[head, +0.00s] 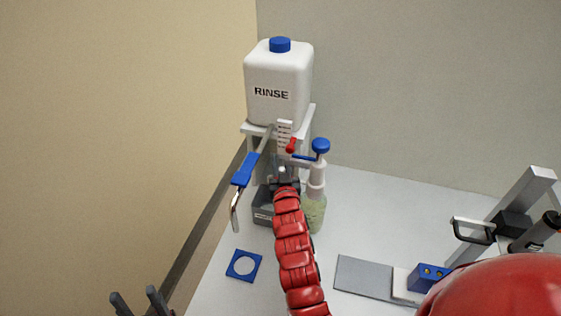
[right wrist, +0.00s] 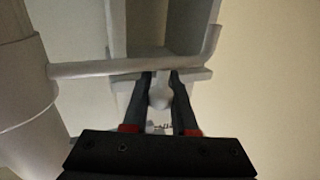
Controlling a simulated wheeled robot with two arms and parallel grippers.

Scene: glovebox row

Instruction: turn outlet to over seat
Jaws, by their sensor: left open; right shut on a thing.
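The outlet (head: 244,172) is a swinging pipe with a blue sleeve and a bent metal tip. It reaches out from the stand under the white RINSE tank (head: 279,85), toward the lower left. The seat, apparently the blue square with a round opening (head: 244,265), lies on the bench; the tip is above and left of it in the picture. My right gripper (head: 284,178) is at the stand. In the right wrist view its fingers (right wrist: 161,80) are shut on a pale rounded part, which I cannot identify. My left gripper (head: 137,303) is open and empty at the bottom left.
A pump bottle (head: 314,205) with a blue top stands right of my right arm. A small red lever (head: 291,145) is below the tank. A grey plate (head: 362,277), a blue block (head: 428,277) and a metal frame are at the right. A wall is close on the left.

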